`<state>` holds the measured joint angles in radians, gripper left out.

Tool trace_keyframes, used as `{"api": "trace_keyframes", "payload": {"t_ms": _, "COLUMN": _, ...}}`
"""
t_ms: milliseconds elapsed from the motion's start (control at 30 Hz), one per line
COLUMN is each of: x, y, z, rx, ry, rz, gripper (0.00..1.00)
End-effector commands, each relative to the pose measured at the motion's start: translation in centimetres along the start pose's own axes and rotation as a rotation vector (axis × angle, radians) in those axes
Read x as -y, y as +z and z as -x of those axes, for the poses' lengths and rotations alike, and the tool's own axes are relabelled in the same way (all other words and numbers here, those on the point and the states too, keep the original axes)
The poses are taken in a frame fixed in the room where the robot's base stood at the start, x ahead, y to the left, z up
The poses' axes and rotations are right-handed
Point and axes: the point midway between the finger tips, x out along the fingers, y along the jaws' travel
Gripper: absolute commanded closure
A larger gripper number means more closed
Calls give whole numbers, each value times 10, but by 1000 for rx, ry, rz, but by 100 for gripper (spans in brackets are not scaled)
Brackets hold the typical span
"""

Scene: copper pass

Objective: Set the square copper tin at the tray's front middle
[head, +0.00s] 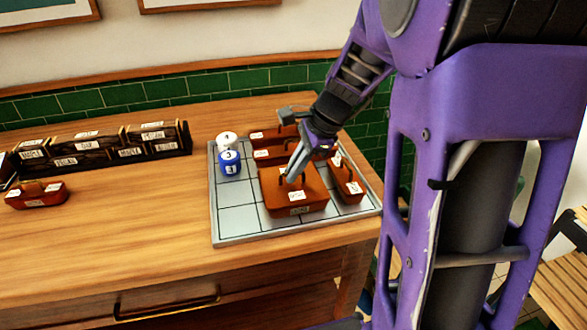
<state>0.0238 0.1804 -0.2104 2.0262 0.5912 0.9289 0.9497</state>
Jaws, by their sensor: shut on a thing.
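The square copper tin (284,205), with pale labels and an upright handle, is at the middle front part of the grey gridded tray (236,226). My gripper (287,176) comes down over it from the upper right and is shut on its handle. The tin looks level. I cannot tell whether its base touches the tray or hangs just above it. My gripper and wrist hide part of the tin's back and the tray behind it.
A white jar (226,141) and a blue jar (229,165) stand at the tray's back left. Copper tins fill the back middle (268,155) and right side (347,187), close to the held tin. The front-left cells are bare. A dark rack (100,150) and red tin (37,198) stand left.

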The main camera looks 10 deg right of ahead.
Motion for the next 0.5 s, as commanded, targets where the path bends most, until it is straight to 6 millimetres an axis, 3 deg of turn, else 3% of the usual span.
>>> {"api": "trace_keyframes", "payload": {"t_ms": 67, "x": 0, "y": -1, "z": -3, "rx": 0, "ry": 0, "rz": 0, "gripper": 100}}
{"api": "trace_keyframes", "payload": {"t_ms": 100, "x": -1, "y": -1, "z": -2, "rx": 0, "ry": 1, "rz": 0, "gripper": 82}}
{"api": "trace_keyframes", "payload": {"t_ms": 233, "x": -1, "y": -1, "z": -2, "rx": 0, "ry": 1, "rz": 0, "gripper": 59}}
{"api": "trace_keyframes", "payload": {"t_ms": 500, "x": 0, "y": -1, "z": -2, "rx": 0, "ry": 0, "rz": 0, "gripper": 59}}
